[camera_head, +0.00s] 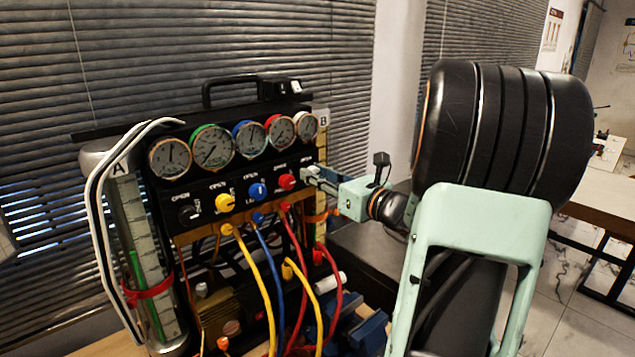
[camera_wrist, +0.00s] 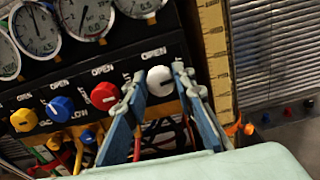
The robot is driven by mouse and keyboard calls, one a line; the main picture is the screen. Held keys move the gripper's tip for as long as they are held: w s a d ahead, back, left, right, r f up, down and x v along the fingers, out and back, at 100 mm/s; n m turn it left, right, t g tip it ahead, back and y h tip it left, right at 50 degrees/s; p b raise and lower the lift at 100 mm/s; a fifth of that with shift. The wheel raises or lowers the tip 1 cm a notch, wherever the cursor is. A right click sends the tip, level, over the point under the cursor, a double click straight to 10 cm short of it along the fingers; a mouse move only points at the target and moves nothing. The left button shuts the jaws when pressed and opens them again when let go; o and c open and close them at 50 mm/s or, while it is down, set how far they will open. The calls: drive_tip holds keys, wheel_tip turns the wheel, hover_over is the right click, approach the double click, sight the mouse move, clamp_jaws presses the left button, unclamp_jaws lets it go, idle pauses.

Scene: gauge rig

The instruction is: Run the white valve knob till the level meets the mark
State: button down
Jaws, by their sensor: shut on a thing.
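The white valve knob (camera_wrist: 160,80) is at the right end of the knob row on the black panel (camera_wrist: 75,85). My gripper (camera_wrist: 157,86) is shut on it, with a finger on either side. In the head view my gripper (camera_head: 311,176) reaches the panel from the right and hides most of the knob. Column A (camera_head: 126,205) stands at the left with a scale and a green strip (camera_head: 136,268) inside. A red band (camera_head: 148,291) circles it below the strip's top. I cannot tell which is level or mark. Column B (camera_head: 323,120) is mostly hidden behind the panel.
Black, yellow (camera_head: 225,202), blue (camera_head: 257,191) and red (camera_head: 287,181) knobs share the row, the red one close to my finger. Several gauges (camera_head: 213,147) sit above. Coloured hoses (camera_head: 262,290) hang below. A yellow scale (camera_wrist: 212,55) stands right of my gripper.

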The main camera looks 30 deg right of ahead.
drive_tip(key=shift+n+b, duration=1.9)
drive_tip(key=shift+b, duration=0.8)
drive_tip(key=c, duration=1.6)
unclamp_jaws()
drive_tip(key=s+d, duration=0.1)
drive_tip(key=s, duration=1.1)
drive_tip(key=shift+d, duration=0.3)
